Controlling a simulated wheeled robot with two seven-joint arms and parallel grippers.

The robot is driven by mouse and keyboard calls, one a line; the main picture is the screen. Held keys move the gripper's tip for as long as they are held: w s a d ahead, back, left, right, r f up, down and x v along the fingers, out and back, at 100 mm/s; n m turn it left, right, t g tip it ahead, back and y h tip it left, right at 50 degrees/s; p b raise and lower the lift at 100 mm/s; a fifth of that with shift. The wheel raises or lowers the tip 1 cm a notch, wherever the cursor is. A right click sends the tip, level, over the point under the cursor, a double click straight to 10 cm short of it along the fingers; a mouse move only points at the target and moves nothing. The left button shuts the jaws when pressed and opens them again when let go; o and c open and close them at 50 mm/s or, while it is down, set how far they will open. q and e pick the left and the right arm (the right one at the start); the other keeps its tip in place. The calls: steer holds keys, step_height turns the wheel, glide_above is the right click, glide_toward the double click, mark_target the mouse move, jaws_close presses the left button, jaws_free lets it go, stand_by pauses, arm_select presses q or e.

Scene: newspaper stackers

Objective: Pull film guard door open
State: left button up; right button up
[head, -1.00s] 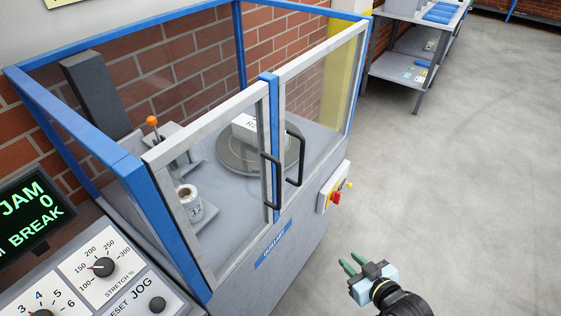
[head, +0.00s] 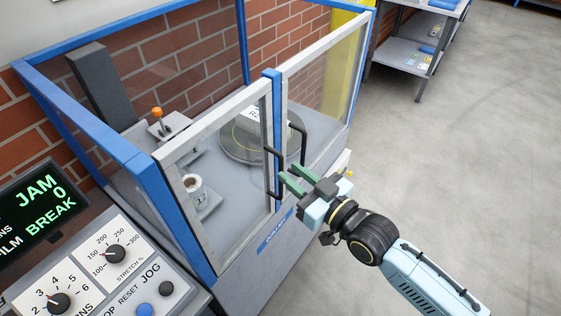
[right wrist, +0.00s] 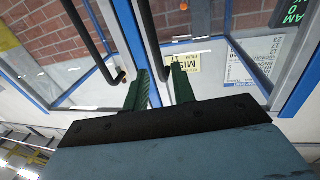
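The film guard has two framed clear doors, a left door (head: 217,180) and a right door (head: 325,95), meeting at a blue post. Both look shut. The left door has a black bar handle (head: 275,158), and the right door has another (head: 303,143). My right gripper (head: 287,178) is at the lower part of these handles, its green fingers apart. In the right wrist view, one handle (right wrist: 151,40) runs down between the open fingertips (right wrist: 158,82); contact cannot be told. The other handle (right wrist: 90,38) is outside the fingers. My left gripper is not in view.
Inside the guard are a round turntable (head: 240,143), a film roll (head: 193,187) and an orange-knobbed lever (head: 157,114). A control panel (head: 120,262) with a jam display (head: 38,210) stands at the lower left. The floor (head: 450,150) to the right is clear up to a shelf table (head: 408,62).

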mark_target(282, 166)
steer(key=shift+x, duration=2.3)
jaws_close()
